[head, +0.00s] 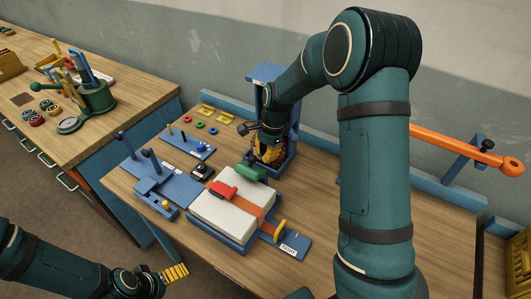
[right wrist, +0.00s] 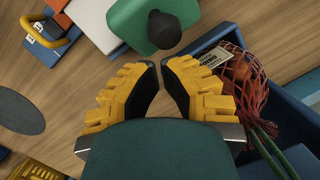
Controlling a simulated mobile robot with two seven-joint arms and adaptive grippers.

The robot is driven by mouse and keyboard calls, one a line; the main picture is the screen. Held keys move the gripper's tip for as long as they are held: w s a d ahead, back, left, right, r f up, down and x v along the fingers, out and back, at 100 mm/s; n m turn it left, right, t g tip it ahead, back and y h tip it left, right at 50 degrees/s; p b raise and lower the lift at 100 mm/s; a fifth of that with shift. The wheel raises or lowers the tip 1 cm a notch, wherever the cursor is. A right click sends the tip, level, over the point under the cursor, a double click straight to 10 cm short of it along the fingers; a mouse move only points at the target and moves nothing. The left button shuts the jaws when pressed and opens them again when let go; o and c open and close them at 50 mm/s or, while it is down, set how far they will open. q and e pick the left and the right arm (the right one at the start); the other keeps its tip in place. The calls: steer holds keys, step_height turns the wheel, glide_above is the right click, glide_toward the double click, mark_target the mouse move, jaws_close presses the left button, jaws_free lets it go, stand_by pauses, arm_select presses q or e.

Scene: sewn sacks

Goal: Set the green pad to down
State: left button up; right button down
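The green pad (head: 251,173) sits on the blue stand at the far edge of a white block. In the right wrist view the green pad (right wrist: 133,22) is beyond my fingertips, with a dark round knob (right wrist: 164,30) over it. My right gripper (head: 266,155) is in front of the tall blue frame, just beyond the pad, pointing down. In the right wrist view its yellow fingers (right wrist: 160,68) lean together with a narrow gap and nothing between them. My left gripper (head: 178,272) is off the table's front-left edge; its finger gap is unclear.
A red pad (head: 222,190) lies on the white block (head: 232,218). A yellow handle (head: 279,231) stands on the blue plate in front. The blue frame (head: 264,74) stands close behind my right gripper. A netted sack (right wrist: 242,75) lies at its right in the wrist view.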

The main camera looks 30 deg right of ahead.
mark_target(257, 169)
steer(key=shift+s+a+r+h, duration=0.15)
steer(key=shift+a+h, duration=0.1)
steer(key=shift+h, duration=0.15)
steer(key=shift+s+a+r+t+h+p, duration=0.1)
steer(key=shift+s+a+t+h+p, duration=0.3)
steer(key=shift+a+t+h+p, duration=0.35)
stand_by(0.4)
steer(key=shift+s+a+p, duration=0.3)
steer(key=shift+a+p, duration=0.1)
steer(key=shift+s+a, duration=0.2)
steer(key=shift+a, duration=0.2)
steer(key=shift+s+a+f+p, duration=0.15)
steer(key=shift+a+f+p, duration=0.05)
steer(key=shift+p, duration=0.15)
steer(key=shift+r, duration=0.1)
stand_by(0.4)
